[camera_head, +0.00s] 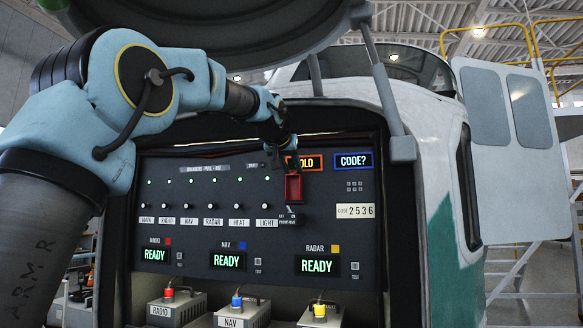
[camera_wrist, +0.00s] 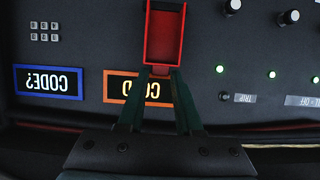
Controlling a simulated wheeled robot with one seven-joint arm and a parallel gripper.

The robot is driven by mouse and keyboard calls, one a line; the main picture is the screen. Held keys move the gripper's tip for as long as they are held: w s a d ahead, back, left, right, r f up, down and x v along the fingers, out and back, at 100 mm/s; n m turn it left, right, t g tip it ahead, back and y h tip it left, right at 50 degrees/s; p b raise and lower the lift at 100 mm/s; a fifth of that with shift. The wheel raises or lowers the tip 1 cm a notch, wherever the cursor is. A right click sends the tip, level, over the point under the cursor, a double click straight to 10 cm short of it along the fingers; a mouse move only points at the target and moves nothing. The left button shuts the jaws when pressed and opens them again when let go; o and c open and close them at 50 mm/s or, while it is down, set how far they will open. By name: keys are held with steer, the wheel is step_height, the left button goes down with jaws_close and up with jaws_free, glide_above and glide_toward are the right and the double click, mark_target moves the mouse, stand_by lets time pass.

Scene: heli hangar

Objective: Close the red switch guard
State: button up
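The red switch guard (camera_head: 293,188) is on the dark panel, right of the row of knobs. It appears raised, with its hollow inner side showing in the wrist view (camera_wrist: 165,32), where its far part is cut off by the top edge. A small switch (camera_head: 289,216) with a label sits just below it in the head view. My gripper (camera_head: 289,164) is at the guard's upper end. In the wrist view, the two dark fingers (camera_wrist: 160,71) are apart, with their tips at the guard's near edge. Whether they touch it is not clear.
An orange-framed display (camera_head: 304,162) is partly behind my gripper, and a blue-framed "CODE?" display (camera_head: 354,161) is to its right. A row of knobs (camera_head: 213,208) runs left of the guard. Below are READY displays (camera_head: 317,266) and boxes with coloured connectors (camera_head: 242,314).

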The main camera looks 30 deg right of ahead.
jaws_close()
stand_by(1.0)
